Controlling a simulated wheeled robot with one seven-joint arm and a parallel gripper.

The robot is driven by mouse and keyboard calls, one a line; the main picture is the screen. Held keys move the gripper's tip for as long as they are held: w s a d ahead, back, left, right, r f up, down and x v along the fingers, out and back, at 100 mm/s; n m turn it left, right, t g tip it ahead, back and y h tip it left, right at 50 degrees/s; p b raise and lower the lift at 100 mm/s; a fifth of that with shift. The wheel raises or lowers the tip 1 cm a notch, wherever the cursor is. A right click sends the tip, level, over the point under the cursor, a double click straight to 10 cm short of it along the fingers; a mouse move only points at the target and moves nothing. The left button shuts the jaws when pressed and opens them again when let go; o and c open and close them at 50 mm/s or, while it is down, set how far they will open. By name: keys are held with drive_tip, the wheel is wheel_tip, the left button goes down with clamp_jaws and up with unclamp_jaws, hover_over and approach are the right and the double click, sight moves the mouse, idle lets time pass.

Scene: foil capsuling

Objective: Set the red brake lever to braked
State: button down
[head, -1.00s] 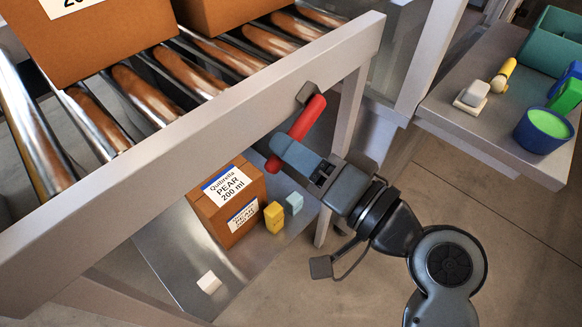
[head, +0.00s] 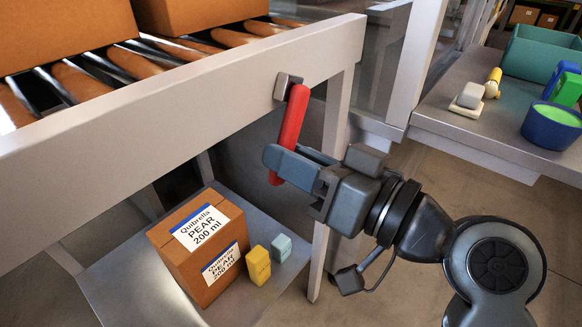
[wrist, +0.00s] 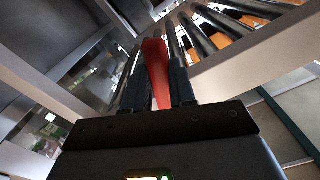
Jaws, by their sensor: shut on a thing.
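The red brake lever (head: 292,120) hangs from a grey pivot block (head: 287,86) on the side rail of the roller conveyor. It points down and slightly left from the pivot. My gripper (head: 283,165) is shut on the lever near its lower end, and the lever's tip shows just below the fingers. In the wrist view the red lever (wrist: 156,70) stands between the two dark fingers. Any braked or released marking cannot be seen.
Cartons (head: 60,35) stand on the conveyor rollers above the rail (head: 180,98). A labelled carton (head: 175,260), a yellow block (head: 258,265) and a light blue block (head: 281,248) sit on the lower shelf. A side table (head: 480,125) at right holds a blue bowl (head: 550,128).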

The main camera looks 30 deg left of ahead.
idle(0.4)
drive_tip(key=c, duration=0.9)
unclamp_jaws()
drive_tip(key=shift+s+d+p, duration=0.15)
drive_tip(key=shift+d+p, duration=0.05)
drive_tip(key=shift+d, duration=1.8)
drive_tip(key=shift+s+d+p, duration=0.1)
drive_tip(key=shift+d+p, duration=0.05)
drive_tip(key=shift+d, duration=1.8)
